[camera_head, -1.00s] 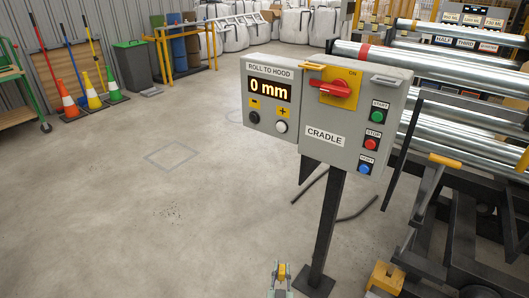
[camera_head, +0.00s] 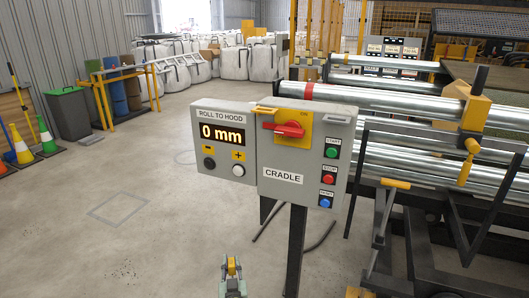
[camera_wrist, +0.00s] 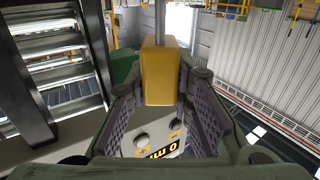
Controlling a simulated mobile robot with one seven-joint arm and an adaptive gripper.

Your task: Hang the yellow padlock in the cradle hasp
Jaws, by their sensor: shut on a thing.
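My gripper (camera_head: 232,278) is low in the head view, in front of and below the control box, apart from it. It is shut on the yellow padlock (camera_head: 233,266). In the wrist view the padlock (camera_wrist: 160,75) sits between the finger pads of my gripper (camera_wrist: 160,92), its grey shackle pointing to the top of the picture. The grey box marked CRADLE (camera_head: 316,187) carries a red switch handle (camera_head: 284,129) on a yellow plate (camera_head: 293,142) near its top. I cannot make out a separate hasp there.
The box's left half (camera_head: 220,172) reads 0 mm and stands on a dark post (camera_head: 296,250). Steel rollers (camera_head: 400,100) and a dark frame (camera_head: 365,185) with yellow handles are at right. Concrete floor at left is open.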

